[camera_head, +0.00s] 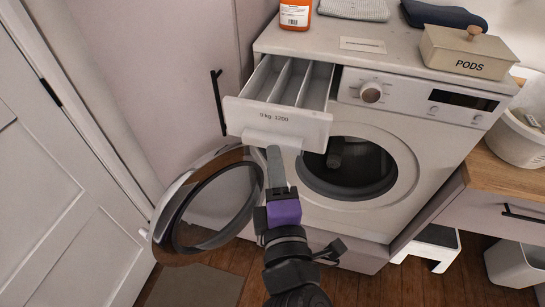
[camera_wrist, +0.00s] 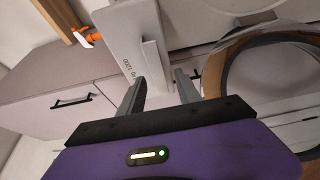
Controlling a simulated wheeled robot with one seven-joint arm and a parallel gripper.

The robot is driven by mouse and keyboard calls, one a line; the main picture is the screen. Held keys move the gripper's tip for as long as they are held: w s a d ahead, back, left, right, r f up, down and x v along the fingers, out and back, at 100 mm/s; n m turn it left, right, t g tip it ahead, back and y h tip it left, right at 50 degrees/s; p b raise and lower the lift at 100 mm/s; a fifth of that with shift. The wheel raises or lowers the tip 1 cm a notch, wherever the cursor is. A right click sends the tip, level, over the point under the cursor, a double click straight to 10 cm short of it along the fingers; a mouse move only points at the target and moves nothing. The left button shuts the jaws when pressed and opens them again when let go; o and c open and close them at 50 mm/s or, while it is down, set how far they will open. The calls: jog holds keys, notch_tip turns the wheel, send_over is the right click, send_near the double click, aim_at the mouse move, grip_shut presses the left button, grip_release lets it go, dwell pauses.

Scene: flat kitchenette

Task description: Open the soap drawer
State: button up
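The soap drawer (camera_head: 275,118) is pulled out of the upper left of the white washing machine (camera_head: 420,105), and its long compartments show from above. Its front panel with printed text also shows in the wrist view (camera_wrist: 122,50). A protruding handle lip (camera_head: 285,138) runs along the lower front; it shows in the wrist view too (camera_wrist: 154,65). My gripper (camera_head: 273,152) is just below and in front of the drawer front. In the wrist view its two fingers (camera_wrist: 160,76) are apart, with the lip between or just beyond the tips. Contact cannot be told.
The round washer door (camera_head: 163,215) stands open at left, close to my gripper. A PODS box (camera_head: 468,52), an orange bottle (camera_head: 295,14) and folded cloths (camera_head: 353,9) are on top. A white basket (camera_head: 515,135) stands on the right counter. A cabinet (camera_head: 165,60) is at left.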

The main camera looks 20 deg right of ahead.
jog(key=v, duration=0.4)
jog(key=shift+s+a+f+b, duration=0.1)
jog(key=shift+s+b, duration=0.15)
jog(key=shift+b, duration=0.05)
jog(key=a+m+y, duration=0.1)
jog(key=a+y, duration=0.3)
jog(key=a, duration=0.1)
jog(key=s+f+m+y, duration=0.4)
jog(key=s+m, duration=0.1)
jog(key=s, duration=0.1)
jog(key=s+d+f+m+g+h, duration=0.1)
jog(key=s+d+f+m+h, duration=0.1)
jog(key=s+d, duration=0.4)
jog(key=s+d+f+m+g+h, duration=0.1)
jog(key=s+d+f+m, duration=0.4)
jog(key=s, duration=0.8)
jog(key=shift+d+m+g+h, duration=0.4)
jog(key=shift+d+m+h, duration=0.1)
jog(key=shift+d+m, duration=0.7)
